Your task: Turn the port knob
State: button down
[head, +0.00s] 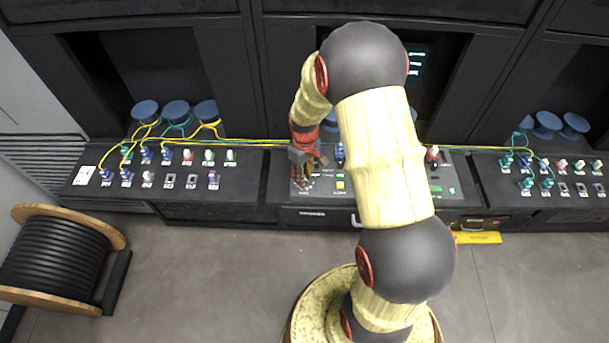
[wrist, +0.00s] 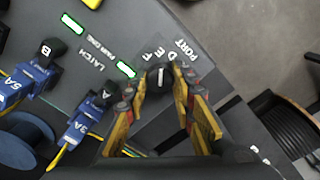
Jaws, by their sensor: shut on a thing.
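The port knob (wrist: 157,77) is a small black round knob with a pale pointer line, next to the letters D, E, F and the word PORT on the dark panel (wrist: 208,42) in the wrist view. My gripper (wrist: 160,88) has its yellow-and-red fingers on either side of the knob, shut on it. In the head view my gripper (head: 303,172) reaches down onto the left part of the centre console, and I cannot make out the knob under it.
Blue connectors A (wrist: 90,117) and B (wrist: 33,80) stand near the knob, with lit green labels beside them. Left (head: 150,185) and right (head: 545,190) panels carry several connectors. Yellow and teal cables run behind my gripper. A cable reel (head: 60,258) stands on the floor at left.

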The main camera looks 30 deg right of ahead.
jog(key=shift+w+n, duration=0.1)
jog(key=shift+n, duration=0.4)
jog(key=c, duration=1.5)
grip_release()
jog(key=shift+r, duration=0.1)
notch_tip(320, 180, up, 12)
jog(key=shift+f, duration=0.1)
